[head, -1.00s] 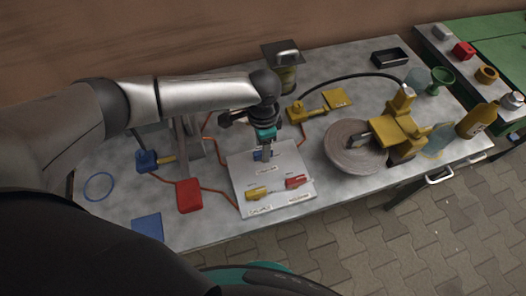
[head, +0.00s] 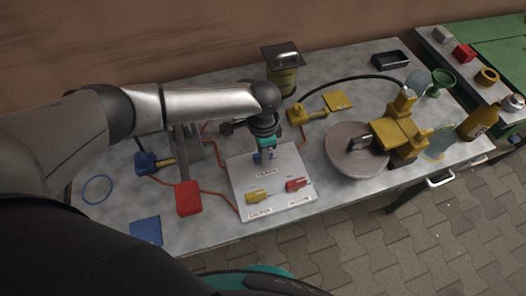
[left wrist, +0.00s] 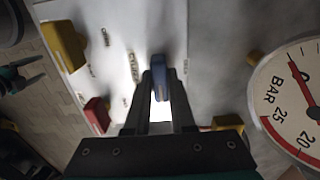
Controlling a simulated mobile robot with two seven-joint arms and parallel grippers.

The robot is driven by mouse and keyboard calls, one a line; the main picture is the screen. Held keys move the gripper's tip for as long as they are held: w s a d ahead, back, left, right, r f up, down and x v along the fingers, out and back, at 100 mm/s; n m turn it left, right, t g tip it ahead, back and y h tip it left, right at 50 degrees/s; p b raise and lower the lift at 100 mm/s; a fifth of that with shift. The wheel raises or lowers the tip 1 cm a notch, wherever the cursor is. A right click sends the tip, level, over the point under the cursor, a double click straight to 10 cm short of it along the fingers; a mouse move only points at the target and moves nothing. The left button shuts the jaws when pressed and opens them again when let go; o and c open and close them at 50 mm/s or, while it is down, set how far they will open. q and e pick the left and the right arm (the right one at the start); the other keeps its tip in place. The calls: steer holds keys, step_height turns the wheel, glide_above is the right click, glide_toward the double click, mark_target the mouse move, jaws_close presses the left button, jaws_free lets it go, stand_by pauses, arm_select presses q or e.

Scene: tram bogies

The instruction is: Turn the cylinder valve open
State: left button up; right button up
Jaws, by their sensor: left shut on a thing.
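A light valve panel (head: 240,190) lies on the table with three coloured handles. The blue handle (left wrist: 160,82) is the top one, by a label that seems to read cylinder. My left gripper (head: 264,158) reaches down over the panel, and its fingers are shut on the blue handle. In the left wrist view the handle stands between the two fingertips, and the fingers hide part of it. The yellow handle (head: 257,197) and the red handle (head: 297,185) lie nearer the front edge, untouched. A dark teal claw, seemingly my right gripper (left wrist: 40,72), shows apart from the panel with its fingers spread.
A round disc (head: 350,160) with a yellow caliper (head: 394,130) stands to the right. A red block (head: 188,198) and hoses lie to the left. A pressure gauge (left wrist: 296,100) shows in the left wrist view. A capped container (head: 284,80) stands behind.

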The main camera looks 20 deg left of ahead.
arm_select(q)
jaws_close()
steer(key=shift+r+n+p, duration=0.1)
steer(key=shift+n+p, duration=0.2)
steer(key=shift+p, duration=0.25)
steer(key=n+p, duration=0.5)
steer(key=p, duration=0.1)
steer(key=shift+s+n, duration=0.1)
steer(key=shift+n, duration=0.3)
steer(key=shift+n+p, duration=0.8)
steer(key=shift+p, duration=0.05)
steer(key=n+p, duration=0.2)
steer(key=n, duration=0.2)
steer(key=shift+n+p, duration=0.3)
steer(key=shift+p, duration=0.1)
steer(key=shift+n+p, duration=0.5)
steer(key=shift+n, duration=0.7)
steer(key=shift+n+p, duration=0.45)
steer(key=shift+n, duration=1.05)
